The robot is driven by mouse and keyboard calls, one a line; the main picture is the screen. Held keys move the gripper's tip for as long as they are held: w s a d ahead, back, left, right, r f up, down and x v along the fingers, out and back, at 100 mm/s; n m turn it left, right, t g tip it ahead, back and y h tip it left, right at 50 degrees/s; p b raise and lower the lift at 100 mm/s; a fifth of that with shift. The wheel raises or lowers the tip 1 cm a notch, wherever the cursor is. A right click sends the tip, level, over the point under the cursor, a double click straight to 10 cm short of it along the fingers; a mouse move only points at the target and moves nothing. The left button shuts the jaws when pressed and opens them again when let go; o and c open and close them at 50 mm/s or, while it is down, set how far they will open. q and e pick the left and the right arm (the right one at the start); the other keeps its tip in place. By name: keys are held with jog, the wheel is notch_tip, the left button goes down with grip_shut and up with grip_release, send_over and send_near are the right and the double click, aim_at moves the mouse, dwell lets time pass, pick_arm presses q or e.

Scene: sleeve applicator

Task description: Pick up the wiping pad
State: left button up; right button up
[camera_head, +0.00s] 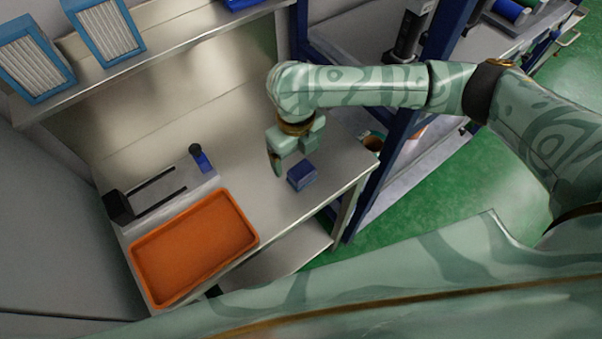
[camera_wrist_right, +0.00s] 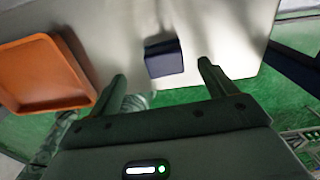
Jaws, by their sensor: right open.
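The wiping pad appears to be the small dark-blue block (camera_head: 301,176) lying on the steel worktop near its front right edge. In the right wrist view the blue block (camera_wrist_right: 164,58) lies ahead of the fingers, in the gap between their tips. My right gripper (camera_head: 286,160) is open and empty, just beside and above the block in the head view. Its two fingers also show in the right wrist view (camera_wrist_right: 162,72), apart from each other with nothing held. I cannot tell the exact height above the worktop. My left gripper is not in view.
An orange tray (camera_head: 195,247) sits at the worktop's front left. Behind it is a fixture (camera_head: 165,197) with dark rails and a blue-and-black part (camera_head: 201,159). A shelf above holds blue-framed filters (camera_head: 104,32). A dark blue post (camera_head: 373,185) stands right of the worktop. The worktop's middle is clear.

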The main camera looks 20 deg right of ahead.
aim_at(298, 165)
notch_tip(298, 165, down, 2)
jog(key=shift+f, duration=0.1)
jog(key=f, duration=0.1)
jog(key=f+b, duration=0.1)
jog(key=f, duration=0.1)
jog(key=f+b, duration=0.1)
jog(key=shift+w+d+f, duration=0.2)
jog(key=shift+w+f, duration=0.05)
jog(key=shift+f, duration=0.05)
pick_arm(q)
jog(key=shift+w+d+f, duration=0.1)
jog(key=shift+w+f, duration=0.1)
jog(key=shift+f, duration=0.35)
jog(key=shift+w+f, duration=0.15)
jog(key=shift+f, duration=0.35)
pick_arm(e)
jog(key=shift+r, duration=0.1)
jog(key=c, duration=1.2)
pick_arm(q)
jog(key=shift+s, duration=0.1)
pick_arm(e)
jog(key=shift+o, duration=0.2)
